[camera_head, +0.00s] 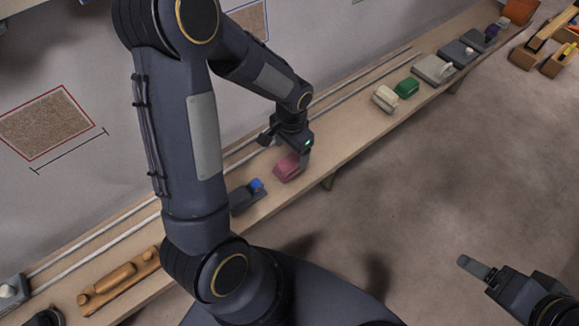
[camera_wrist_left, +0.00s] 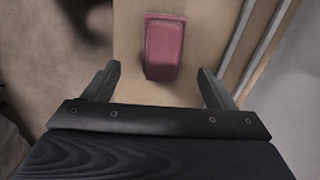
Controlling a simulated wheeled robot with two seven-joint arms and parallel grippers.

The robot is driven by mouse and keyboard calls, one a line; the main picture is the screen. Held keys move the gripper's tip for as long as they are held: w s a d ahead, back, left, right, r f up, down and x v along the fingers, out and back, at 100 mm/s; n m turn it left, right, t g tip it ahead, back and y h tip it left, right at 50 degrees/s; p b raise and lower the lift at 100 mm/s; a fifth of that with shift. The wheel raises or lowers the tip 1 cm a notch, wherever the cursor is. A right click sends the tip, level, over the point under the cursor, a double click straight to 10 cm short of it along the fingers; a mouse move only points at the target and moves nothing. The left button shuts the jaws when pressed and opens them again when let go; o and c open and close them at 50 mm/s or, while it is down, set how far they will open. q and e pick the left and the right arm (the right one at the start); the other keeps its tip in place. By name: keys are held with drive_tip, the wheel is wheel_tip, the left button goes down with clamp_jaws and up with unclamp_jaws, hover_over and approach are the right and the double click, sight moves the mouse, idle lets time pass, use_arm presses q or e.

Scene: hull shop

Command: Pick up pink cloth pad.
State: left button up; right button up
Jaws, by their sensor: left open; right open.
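The pink cloth pad (camera_head: 287,168) lies on the wooden shelf (camera_head: 345,135), just below my left gripper (camera_head: 287,150) in the head view. In the left wrist view the pad (camera_wrist_left: 165,47) is a pink block beyond the fingertips, roughly centred between them. My left gripper (camera_wrist_left: 158,85) is open, with one finger toward each side of the pad and nothing between the fingers. My right gripper (camera_head: 475,268) is open and empty over the floor at the lower right of the head view.
A grey block with a blue top (camera_head: 246,196) sits left of the pad. An orange-brown wooden tool (camera_head: 120,282) lies further left. A cream block (camera_head: 385,98) and a green block (camera_head: 407,87) stand to the right. Thin rails run along the wall side.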

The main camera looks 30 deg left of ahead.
sight(289, 160)
use_arm(q)
drive_tip(key=f, duration=0.4)
drive_tip(key=f+b, duration=0.1)
drive_tip(key=f, duration=0.1)
drive_tip(key=shift+a, duration=0.25)
drive_tip(key=shift+s, duration=0.1)
drive_tip(key=shift+c, duration=0.5)
drive_tip(key=c, duration=1)
